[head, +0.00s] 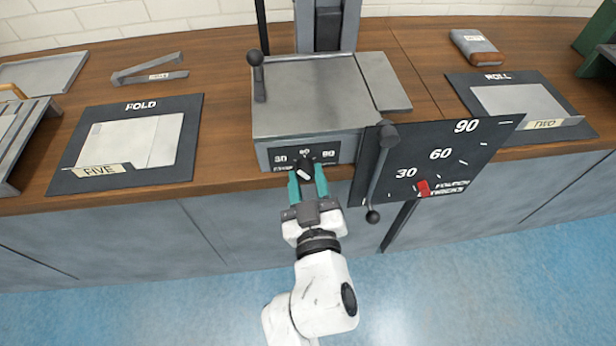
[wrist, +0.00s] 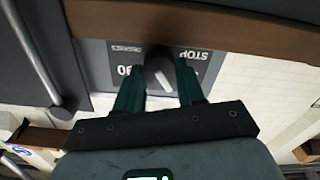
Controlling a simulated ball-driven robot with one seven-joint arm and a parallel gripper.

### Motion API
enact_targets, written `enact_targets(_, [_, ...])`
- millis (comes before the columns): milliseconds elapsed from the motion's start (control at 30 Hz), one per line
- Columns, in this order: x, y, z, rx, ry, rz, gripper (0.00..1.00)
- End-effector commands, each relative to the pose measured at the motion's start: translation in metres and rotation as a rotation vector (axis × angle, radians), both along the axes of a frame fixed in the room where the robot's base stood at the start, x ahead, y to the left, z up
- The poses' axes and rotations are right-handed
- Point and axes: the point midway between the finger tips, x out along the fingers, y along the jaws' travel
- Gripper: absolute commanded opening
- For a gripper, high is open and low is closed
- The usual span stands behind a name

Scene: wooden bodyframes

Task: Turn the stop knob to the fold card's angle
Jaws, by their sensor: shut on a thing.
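The stop knob (head: 303,171) is a dark knob with a white pointer, on a black dial plate marked 30, 60 and 90 on the front of a grey machine (head: 262,160). My gripper (head: 308,178) reaches it from the front with teal fingers, shut on the knob. In the wrist view the knob (wrist: 160,72) sits between the two fingers (wrist: 160,85), its white pointer slanted; the picture is upside down there. The FOLD card (head: 137,143) lies on a dark board at the left with a label reading FIVE (head: 100,171). No angle is readable on it.
A large black panel (head: 440,160) marked 30, 60, 90, with a red marker (head: 424,188) and a lever (head: 382,165), juts out right of my gripper. A ROLL board (head: 500,108) labelled TWO lies at the right. A metal tool (head: 150,72) lies behind the FOLD board.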

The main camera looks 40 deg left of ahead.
Motion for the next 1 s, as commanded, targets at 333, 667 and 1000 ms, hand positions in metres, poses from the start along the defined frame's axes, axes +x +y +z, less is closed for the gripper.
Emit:
enact_targets(333, [-0.0006,0.0001,-0.0005,-0.184,-0.212,-0.001,0.08])
enact_targets(667, [-0.0013,0.0007,-0.0007,-0.28,-0.326,0.001,0.08])
enact_targets(1000, [-0.0016,0.0009,-0.0014,-0.304,-0.354,0.001,0.08])
